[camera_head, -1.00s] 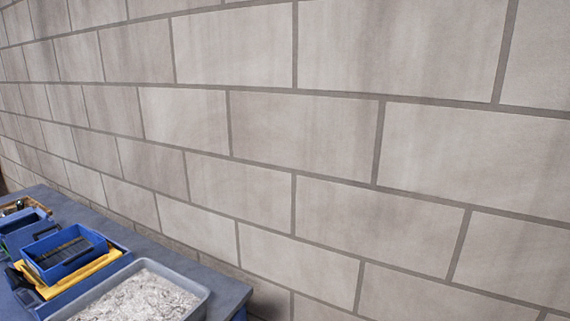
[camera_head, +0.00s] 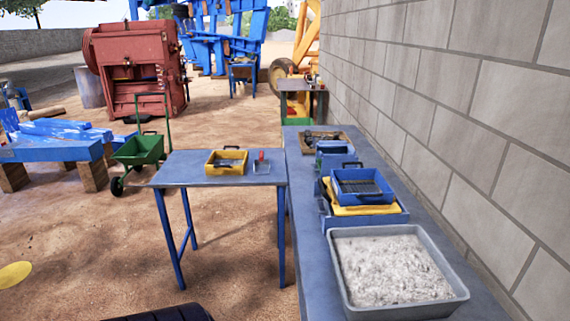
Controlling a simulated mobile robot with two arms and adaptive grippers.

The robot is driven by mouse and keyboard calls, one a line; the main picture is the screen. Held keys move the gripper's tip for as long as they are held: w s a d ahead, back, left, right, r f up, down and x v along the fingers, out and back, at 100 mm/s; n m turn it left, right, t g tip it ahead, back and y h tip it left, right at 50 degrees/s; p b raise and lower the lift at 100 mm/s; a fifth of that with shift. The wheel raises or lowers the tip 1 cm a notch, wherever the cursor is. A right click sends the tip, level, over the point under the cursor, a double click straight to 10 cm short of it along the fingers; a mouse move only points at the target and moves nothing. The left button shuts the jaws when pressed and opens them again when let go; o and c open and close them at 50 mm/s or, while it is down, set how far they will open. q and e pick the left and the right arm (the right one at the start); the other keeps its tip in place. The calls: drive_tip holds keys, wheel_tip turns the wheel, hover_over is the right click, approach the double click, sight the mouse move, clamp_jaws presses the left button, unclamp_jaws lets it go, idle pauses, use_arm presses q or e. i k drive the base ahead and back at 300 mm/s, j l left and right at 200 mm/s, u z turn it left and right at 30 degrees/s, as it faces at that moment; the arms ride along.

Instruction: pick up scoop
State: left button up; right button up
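A small scoop (camera_head: 261,166) with a red handle and a grey metal pan lies on the small blue-legged table (camera_head: 210,178), near its right end. The handle points away from me. A yellow tray (camera_head: 226,169) sits just left of the scoop, with a small gap between them. Neither of my grippers shows in the head view.
A long grey bench (camera_head: 313,245) runs along the block wall (camera_head: 480,110) at right. It carries a grey tub of crushed material (camera_head: 342,285), a blue tray (camera_head: 385,197) and more boxes. A green cart (camera_head: 138,150) stands left of the small table. Sandy ground (camera_head: 90,235) in front of it is open.

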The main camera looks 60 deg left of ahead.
sight(261, 166)
drive_tip(key=u, duration=2.05)
drive_tip(key=i+j, duration=0.15)
drive_tip(key=i+z, duration=0.05)
drive_tip(key=i, duration=0.05)
